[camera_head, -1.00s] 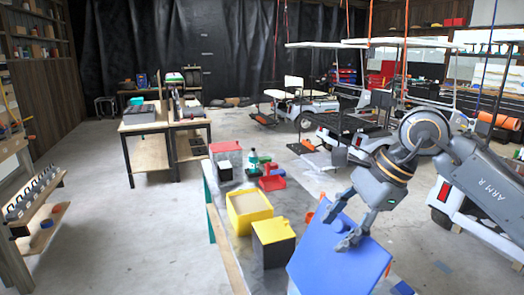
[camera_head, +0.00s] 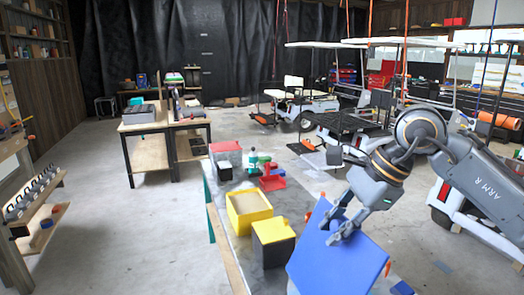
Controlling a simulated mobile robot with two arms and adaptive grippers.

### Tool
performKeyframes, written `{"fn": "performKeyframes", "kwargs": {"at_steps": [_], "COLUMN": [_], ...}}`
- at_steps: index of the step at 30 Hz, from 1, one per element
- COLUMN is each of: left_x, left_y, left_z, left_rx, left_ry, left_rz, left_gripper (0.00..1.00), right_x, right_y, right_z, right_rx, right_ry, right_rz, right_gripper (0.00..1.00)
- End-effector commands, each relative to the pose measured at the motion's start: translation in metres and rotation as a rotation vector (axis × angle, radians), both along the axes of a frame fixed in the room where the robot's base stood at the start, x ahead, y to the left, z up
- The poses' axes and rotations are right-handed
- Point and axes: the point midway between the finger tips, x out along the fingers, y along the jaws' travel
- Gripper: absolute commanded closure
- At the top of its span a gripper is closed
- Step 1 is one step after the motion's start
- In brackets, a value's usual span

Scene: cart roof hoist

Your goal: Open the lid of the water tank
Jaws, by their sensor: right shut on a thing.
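The water tank's blue lid (camera_head: 335,268) is a flat panel at the lower middle right, tilted up with its broad face toward me. My right gripper (camera_head: 330,231) reaches down from the right at the lid's upper left part. Its fingers are shut on the lid, though the exact contact is partly hidden by the fingers. The tank body below the lid is mostly hidden by the lid and cut off by the frame's bottom edge. My left gripper is not in view.
A yellow open box (camera_head: 249,208) and a black box with a yellow lid (camera_head: 273,243) stand left of the lid on the grey bench (camera_head: 228,243). White carts stand at the right.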

Motion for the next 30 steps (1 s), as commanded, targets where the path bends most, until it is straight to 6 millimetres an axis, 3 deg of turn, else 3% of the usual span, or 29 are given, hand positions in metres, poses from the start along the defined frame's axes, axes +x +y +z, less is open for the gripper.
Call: {"fn": "performKeyframes", "kwargs": {"at_steps": [30], "left_x": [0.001], "left_y": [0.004], "left_z": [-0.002], "left_rx": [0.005], "left_ry": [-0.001], "left_rz": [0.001], "left_gripper": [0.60], "right_x": [-0.007], "right_y": [0.019], "right_z": [0.005], "right_rx": [0.004], "right_ry": [-0.001], "right_rz": [0.002], "right_gripper": [0.95]}}
